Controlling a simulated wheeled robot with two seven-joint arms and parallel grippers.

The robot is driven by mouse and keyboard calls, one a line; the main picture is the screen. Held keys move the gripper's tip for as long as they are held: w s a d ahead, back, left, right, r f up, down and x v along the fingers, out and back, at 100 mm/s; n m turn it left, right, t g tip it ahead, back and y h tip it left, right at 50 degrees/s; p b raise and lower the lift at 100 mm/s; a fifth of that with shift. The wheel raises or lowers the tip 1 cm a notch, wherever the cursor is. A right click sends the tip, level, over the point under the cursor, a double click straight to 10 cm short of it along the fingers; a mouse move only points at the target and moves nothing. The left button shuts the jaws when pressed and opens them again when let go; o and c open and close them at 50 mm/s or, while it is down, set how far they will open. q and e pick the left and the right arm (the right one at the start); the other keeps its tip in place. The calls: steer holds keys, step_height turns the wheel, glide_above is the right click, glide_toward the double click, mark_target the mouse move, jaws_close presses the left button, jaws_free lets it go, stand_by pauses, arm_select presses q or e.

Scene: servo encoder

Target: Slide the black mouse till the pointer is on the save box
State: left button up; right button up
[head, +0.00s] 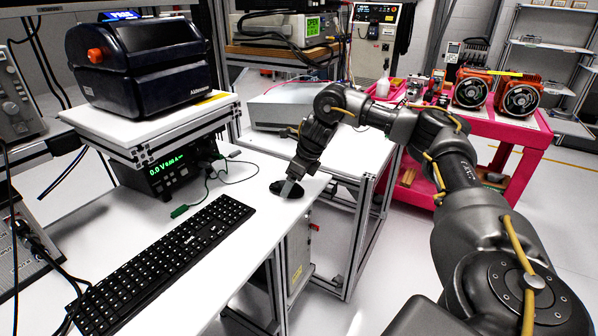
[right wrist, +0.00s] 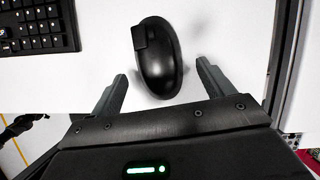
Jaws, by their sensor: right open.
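The black mouse (head: 277,187) lies on the white desk close to its right edge, just right of the keyboard. In the right wrist view the mouse (right wrist: 157,58) shows whole, its rear part between my fingertips. My right gripper (head: 290,187) reaches down at the mouse and partly covers it in the head view. In the right wrist view the right gripper (right wrist: 162,72) is open, with a gap on each side between finger and mouse. No screen, pointer or save box shows in either view. My left gripper is not in view.
A black keyboard (head: 165,262) lies left of the mouse, and its corner shows in the right wrist view (right wrist: 38,28). The desk's right edge (head: 300,208) is close to the mouse.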

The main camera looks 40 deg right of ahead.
steer(key=shift+w+a+f, duration=0.1)
steer(key=shift+w+f, duration=0.15)
steer(key=shift+f, duration=0.4)
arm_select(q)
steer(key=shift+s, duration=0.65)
arm_select(e)
steer(key=shift+f, duration=0.1)
steer(key=shift+c, duration=0.2)
